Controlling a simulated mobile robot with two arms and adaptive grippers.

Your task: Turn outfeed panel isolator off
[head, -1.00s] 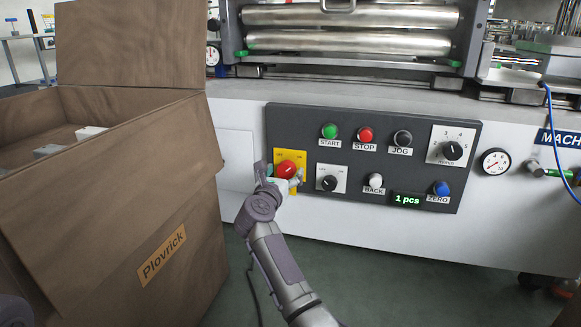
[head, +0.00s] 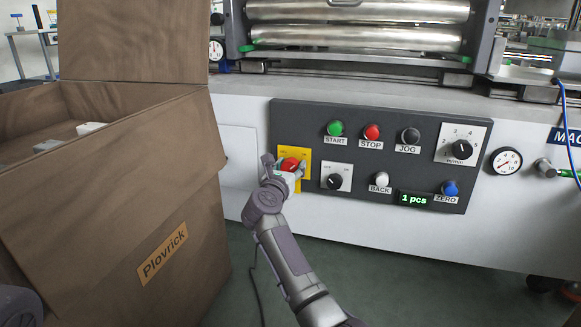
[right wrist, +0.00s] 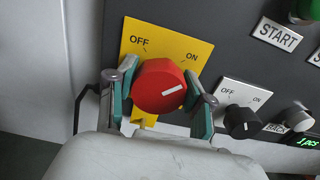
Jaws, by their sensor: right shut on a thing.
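The isolator is a red rotary knob (right wrist: 160,86) on a yellow plate (right wrist: 196,48) marked OFF at upper left and ON at upper right. In the right wrist view its white mark points right and slightly up, on the ON side. The knob (head: 289,164) also shows in the head view, at the left end of the dark control panel. My right gripper (right wrist: 160,98) is shut on the knob, with one finger on its left and one on its right. It also shows in the head view (head: 284,168), partly covering the plate. My left gripper is not in view.
A smaller black OFF/ON selector (right wrist: 241,121) sits close to the right finger. START (head: 335,129), STOP (head: 372,132) and other controls are further right on the panel. A large brown Plovrick box (head: 110,200) stands close on the left.

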